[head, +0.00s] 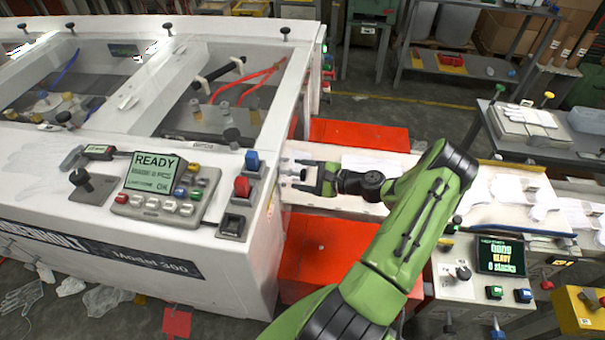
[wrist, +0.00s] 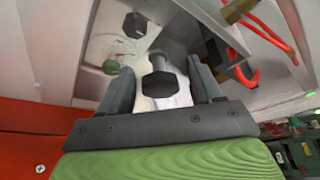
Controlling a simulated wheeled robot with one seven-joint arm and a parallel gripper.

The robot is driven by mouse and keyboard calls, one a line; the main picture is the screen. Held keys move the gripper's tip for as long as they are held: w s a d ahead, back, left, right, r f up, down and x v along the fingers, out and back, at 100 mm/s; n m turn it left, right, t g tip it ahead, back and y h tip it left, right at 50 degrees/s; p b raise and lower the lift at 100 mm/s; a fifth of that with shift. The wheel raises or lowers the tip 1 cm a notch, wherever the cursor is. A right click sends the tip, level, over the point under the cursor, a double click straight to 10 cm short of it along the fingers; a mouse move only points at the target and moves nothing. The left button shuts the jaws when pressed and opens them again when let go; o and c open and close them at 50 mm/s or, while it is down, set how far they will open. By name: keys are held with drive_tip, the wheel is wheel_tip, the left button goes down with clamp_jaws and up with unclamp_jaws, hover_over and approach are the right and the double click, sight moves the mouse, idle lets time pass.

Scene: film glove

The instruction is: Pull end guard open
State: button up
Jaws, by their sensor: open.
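My gripper (head: 308,177) is open at the end of my green arm, at the right end of the white machine (head: 235,272). In the wrist view, a dark knob (wrist: 160,86) on a grey stem shows between the two spread fingers of my gripper (wrist: 162,82). Both fingers look clear of the knob, but I cannot tell the depth. A pale panel lies behind it. I cannot clearly make out the end guard's outline; my gripper and arm cover part of that end in the head view.
Red panels (head: 322,250) stand beside the machine's end, below and behind my gripper. A control panel reading READY (head: 155,172) is on the machine top. A white bench with glove stacks (head: 500,190) and a second display (head: 500,256) stands right. Gloves lie on the floor at lower left.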

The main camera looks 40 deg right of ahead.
clamp_jaws()
idle(0.4)
